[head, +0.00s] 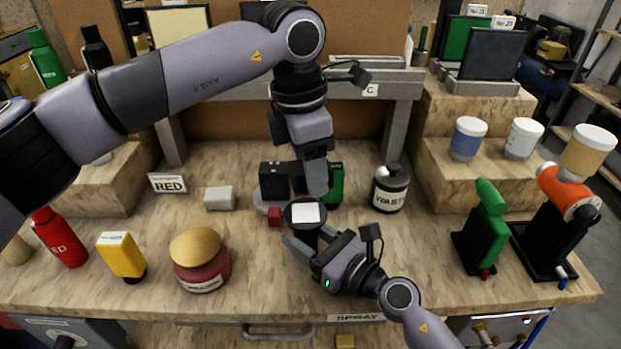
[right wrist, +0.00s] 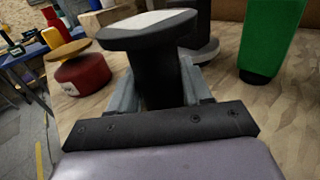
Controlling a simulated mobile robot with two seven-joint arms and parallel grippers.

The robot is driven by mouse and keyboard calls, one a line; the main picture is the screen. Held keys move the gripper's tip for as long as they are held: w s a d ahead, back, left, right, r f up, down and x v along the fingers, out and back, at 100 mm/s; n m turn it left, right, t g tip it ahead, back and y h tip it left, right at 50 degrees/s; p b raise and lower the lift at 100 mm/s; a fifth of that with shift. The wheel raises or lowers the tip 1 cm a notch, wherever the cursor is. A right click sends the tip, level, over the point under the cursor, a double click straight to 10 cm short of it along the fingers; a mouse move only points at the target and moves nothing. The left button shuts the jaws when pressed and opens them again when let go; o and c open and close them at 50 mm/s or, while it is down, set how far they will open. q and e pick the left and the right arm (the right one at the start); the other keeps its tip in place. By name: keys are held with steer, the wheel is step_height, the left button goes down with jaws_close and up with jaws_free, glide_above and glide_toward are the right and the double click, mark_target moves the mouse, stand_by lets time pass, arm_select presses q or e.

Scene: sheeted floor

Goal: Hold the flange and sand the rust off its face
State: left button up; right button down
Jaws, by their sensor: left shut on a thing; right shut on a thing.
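My left gripper (head: 298,184) reaches down from above at the middle of the bench. It is shut on what looks like the flange, a grey round disc (head: 266,206) mostly hidden by the jaws; a dark stem over a round base (right wrist: 207,48) shows behind in the right wrist view. My right gripper (head: 309,248) is shut on the stem of a black sanding tool (right wrist: 155,70), upright, with a round top and a pale square pad (head: 306,213) facing up. The tool stands in front of the flange; I cannot tell whether they touch.
A green bottle (head: 336,184) and the waste bottle (head: 391,188) stand behind right. A red jar (head: 201,266) and yellow bottle (head: 121,256) stand left, green (head: 488,228) and orange (head: 566,192) tools right. Front-right bench is clear.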

arm_select(q)
steer(key=shift+r, duration=1)
arm_select(e)
steer(key=shift+c, duration=2.1)
jaws_free()
steer(key=shift+f, duration=0.1)
steer(key=shift+d, duration=0.1)
